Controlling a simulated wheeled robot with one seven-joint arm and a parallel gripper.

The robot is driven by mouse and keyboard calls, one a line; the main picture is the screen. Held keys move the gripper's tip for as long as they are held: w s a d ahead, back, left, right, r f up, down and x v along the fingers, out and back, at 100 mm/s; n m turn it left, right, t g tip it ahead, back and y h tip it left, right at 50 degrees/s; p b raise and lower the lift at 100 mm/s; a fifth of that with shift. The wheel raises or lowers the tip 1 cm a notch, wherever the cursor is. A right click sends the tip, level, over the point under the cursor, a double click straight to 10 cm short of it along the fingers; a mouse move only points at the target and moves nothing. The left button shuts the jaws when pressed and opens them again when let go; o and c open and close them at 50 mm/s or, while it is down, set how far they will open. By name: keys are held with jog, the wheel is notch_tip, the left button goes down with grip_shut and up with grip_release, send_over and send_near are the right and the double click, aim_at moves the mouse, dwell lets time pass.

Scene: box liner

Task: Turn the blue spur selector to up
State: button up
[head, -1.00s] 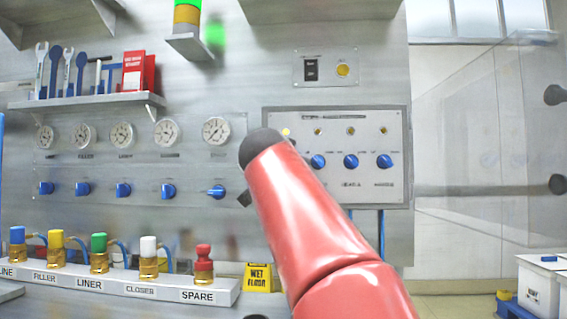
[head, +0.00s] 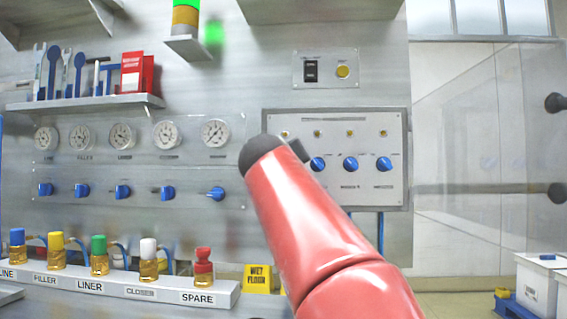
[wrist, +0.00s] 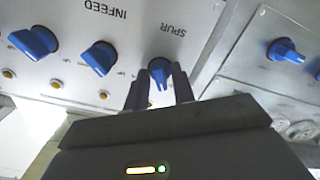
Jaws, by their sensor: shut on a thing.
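The blue spur selector (wrist: 161,72) is in the wrist view, under the label SPUR on a grey panel (wrist: 215,22). My gripper (wrist: 162,80) has its two dark fingers on either side of the knob and is shut on it. The knob's narrow end points toward the bottom of that picture, the side where the neighbouring knobs have their yellow lamps. In the head view my red arm hides the selector, at the left end of the control box (head: 400,200). Only a dark piece of my gripper shows beside the arm's tip there.
More blue selectors sit close beside it on the box, one of them (head: 350,163) in the head view. Left of the box is a gauge panel with blue valves (head: 168,191).

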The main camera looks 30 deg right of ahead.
jog(key=shift+n+p, duration=0.35)
jog(key=shift+n, duration=1.15)
jog(key=o, duration=0.7)
jog(key=shift+c, duration=0.2)
jog(key=shift+a, duration=0.1)
jog(key=b+v, duration=0.2)
jog(key=v, duration=0.5)
jog(key=shift+s+a, duration=0.2)
jog(key=shift+s, duration=0.15)
